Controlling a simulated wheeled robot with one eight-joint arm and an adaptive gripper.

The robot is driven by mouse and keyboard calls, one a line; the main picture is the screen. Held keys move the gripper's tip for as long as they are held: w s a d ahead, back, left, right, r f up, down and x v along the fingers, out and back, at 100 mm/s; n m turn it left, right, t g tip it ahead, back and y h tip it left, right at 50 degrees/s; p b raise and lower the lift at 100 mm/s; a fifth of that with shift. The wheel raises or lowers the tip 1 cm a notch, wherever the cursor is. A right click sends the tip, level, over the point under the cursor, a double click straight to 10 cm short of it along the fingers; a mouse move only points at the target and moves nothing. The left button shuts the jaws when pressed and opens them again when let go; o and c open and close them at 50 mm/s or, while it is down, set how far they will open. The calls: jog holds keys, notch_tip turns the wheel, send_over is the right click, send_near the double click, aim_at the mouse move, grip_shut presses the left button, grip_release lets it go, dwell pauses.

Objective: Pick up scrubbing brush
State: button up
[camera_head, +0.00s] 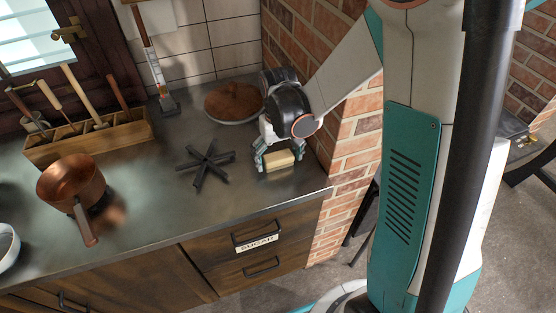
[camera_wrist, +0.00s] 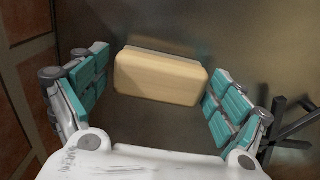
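The scrubbing brush appears as a pale tan wooden block (camera_head: 279,160) on the metal counter near its right end. It also shows in the wrist view as a rounded block (camera_wrist: 161,76), slightly tilted in the picture. My gripper (camera_head: 277,157) is low over the counter, with its teal-padded fingers on either side of the block. In the wrist view my gripper (camera_wrist: 155,88) is open, with a gap on the left of the block; the right finger is close to its edge, and I cannot tell whether it touches. The block's underside is hidden.
A black star-shaped trivet (camera_head: 207,166) lies left of the block. A round brown item on a plate (camera_head: 233,102) sits behind. A copper pan (camera_head: 72,184) and a wooden tool box (camera_head: 90,137) stand farther left. A brick wall (camera_head: 352,150) rises close on the right.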

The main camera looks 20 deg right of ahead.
aim_at(278, 155)
jog(key=c, duration=0.7)
jog(key=shift+o, duration=0.2)
jog(key=shift+r, duration=0.1)
notch_tip(278, 155, up, 20)
jog(key=p, duration=0.7)
